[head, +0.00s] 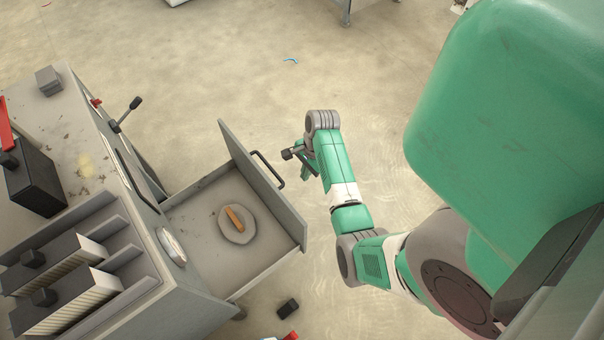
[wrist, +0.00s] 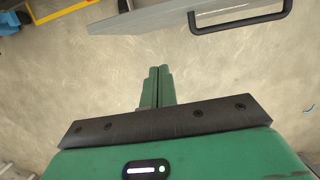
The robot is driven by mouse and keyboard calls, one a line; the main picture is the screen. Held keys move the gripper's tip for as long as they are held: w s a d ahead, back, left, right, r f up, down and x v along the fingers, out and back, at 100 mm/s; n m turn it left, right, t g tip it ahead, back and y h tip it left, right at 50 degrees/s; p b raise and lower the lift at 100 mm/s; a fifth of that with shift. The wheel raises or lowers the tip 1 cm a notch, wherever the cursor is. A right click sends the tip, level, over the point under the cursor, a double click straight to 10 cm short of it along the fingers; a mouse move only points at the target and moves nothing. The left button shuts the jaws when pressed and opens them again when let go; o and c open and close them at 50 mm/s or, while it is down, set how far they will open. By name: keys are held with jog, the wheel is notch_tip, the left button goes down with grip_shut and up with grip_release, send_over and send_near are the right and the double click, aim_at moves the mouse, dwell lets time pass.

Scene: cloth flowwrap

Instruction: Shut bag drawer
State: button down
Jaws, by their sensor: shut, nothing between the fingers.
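The drawer (head: 192,212) is pulled open from the grey cabinet (head: 190,318). Its grey front panel (head: 262,188) carries a dark bar handle (head: 270,171) on the outer face. In the wrist view the handle (wrist: 243,23) and the front panel's edge (wrist: 160,17) show along the top. Inside the drawer lies a round grey piece (head: 239,225) with an orange-brown bar (head: 234,217) on it. My gripper (wrist: 158,72) is shut and empty, apart from the handle. In the head view my wrist is right of the handle, and the fingertips are hard to make out.
The cabinet top holds a dark box (head: 35,180), a small grey block (head: 48,80) and slotted racks (head: 75,287). A lever (head: 126,114) sticks out from the cabinet's far side. A small black block (head: 288,308) lies on the floor near the drawer. The floor beyond the drawer is mostly clear.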

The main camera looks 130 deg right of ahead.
jog(key=w+f+b, duration=0.2)
jog(key=w+f, duration=0.3)
jog(key=f, duration=0.1)
jog(key=shift+w, duration=0.35)
